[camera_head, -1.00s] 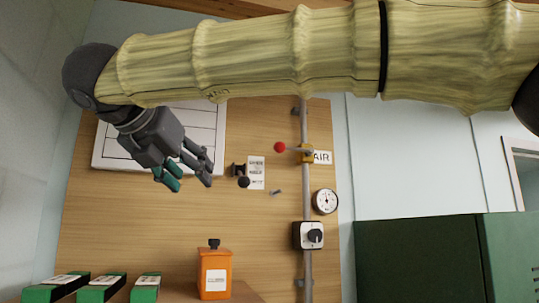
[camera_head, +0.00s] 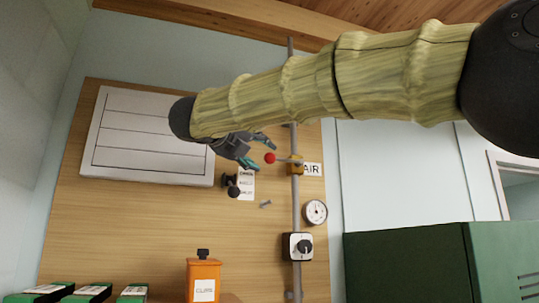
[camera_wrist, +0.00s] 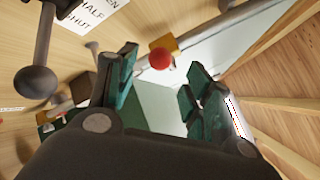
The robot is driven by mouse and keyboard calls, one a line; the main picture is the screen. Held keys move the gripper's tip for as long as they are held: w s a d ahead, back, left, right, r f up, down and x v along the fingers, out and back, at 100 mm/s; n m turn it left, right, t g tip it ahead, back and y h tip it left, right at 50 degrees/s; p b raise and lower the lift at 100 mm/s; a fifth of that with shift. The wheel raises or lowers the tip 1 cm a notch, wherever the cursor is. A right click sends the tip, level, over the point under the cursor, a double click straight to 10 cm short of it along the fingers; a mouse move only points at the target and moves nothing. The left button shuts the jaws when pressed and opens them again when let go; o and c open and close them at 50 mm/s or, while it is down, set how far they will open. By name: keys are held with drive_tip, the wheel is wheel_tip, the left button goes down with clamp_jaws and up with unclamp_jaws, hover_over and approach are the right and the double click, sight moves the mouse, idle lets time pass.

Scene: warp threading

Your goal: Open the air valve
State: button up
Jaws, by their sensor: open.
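The air valve is a yellow body (camera_head: 295,166) on a grey vertical pipe, beside an AIR label (camera_head: 313,169). Its lever ends in a red ball knob (camera_head: 269,158) and points left, crosswise to the pipe. My gripper (camera_head: 262,151) is open and empty, its teal fingertips just left of the knob. In the wrist view the red knob (camera_wrist: 160,58) shows in the gap between my open fingers (camera_wrist: 162,70), with the yellow valve body (camera_wrist: 164,43) behind it. I cannot tell whether the fingers touch the knob.
A black knob (camera_head: 234,192) on a bracket sticks out below my gripper, by a small printed label (camera_head: 247,184). A gauge (camera_head: 315,212) and a rotary switch (camera_head: 299,246) sit lower along the pipe. An orange bottle (camera_head: 203,279) and green boxes (camera_head: 92,293) stand below.

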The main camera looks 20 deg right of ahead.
sight(267, 158)
drive_tip(key=p+x, duration=0.2)
drive_tip(key=x, duration=0.4)
drive_tip(key=shift+w+d+p, duration=0.2)
drive_tip(key=shift+d+p, duration=0.1)
drive_tip(key=shift+a, duration=0.1)
clamp_jaws()
drive_tip(key=shift+f, duration=0.1)
